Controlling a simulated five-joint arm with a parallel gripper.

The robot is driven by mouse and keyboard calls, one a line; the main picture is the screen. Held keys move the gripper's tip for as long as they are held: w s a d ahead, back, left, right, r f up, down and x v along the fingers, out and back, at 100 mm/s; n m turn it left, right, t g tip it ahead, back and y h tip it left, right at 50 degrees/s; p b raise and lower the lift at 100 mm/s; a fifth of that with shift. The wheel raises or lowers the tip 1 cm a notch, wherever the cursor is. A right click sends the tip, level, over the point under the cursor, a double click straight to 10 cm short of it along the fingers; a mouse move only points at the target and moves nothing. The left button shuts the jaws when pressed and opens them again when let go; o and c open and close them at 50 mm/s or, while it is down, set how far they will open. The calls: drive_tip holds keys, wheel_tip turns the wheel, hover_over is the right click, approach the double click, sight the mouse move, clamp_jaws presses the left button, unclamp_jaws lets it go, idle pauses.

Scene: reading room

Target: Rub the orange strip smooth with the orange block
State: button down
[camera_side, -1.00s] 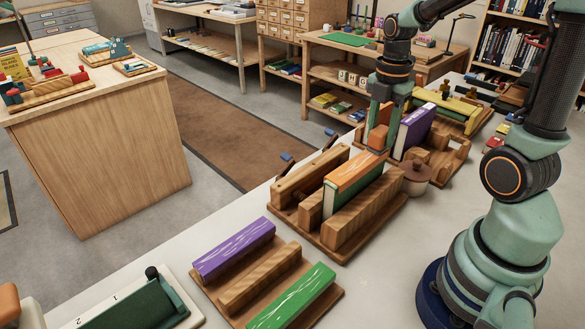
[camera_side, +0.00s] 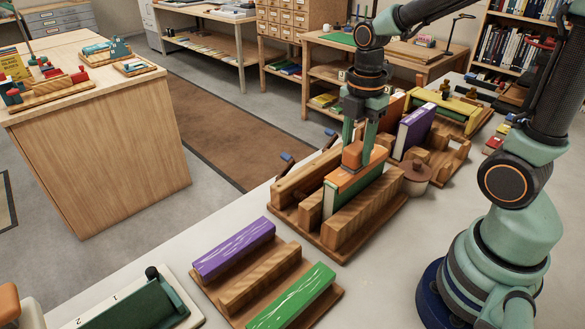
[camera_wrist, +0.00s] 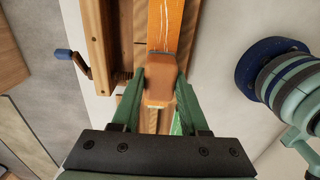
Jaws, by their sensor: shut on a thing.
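My gripper (camera_side: 358,146) is shut on the orange block (camera_side: 351,156), pointing down. In the wrist view the block (camera_wrist: 160,82) sits between the two green fingers (camera_wrist: 160,88). The orange strip (camera_side: 343,181) runs along the top edge of a green book (camera_side: 337,198) held upright in a wooden press (camera_side: 350,228). In the wrist view the strip (camera_wrist: 163,22) shows thin pale streaks beyond the block. The strip under the block is hidden.
A wooden rack with a purple strip (camera_side: 234,249) and a green strip (camera_side: 294,299) lies in front. A small lidded pot (camera_side: 416,178) stands right of the press. A purple book (camera_side: 416,132) in a second wooden holder stands behind. Blue-handled screws (camera_side: 287,157) stick out left of the press.

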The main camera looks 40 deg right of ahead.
drive_tip(key=shift+a, duration=3.15)
drive_tip(key=shift+d, duration=8.05)
wheel_tip(320, 180, up, 8)
drive_tip(key=shift+a, duration=0.15)
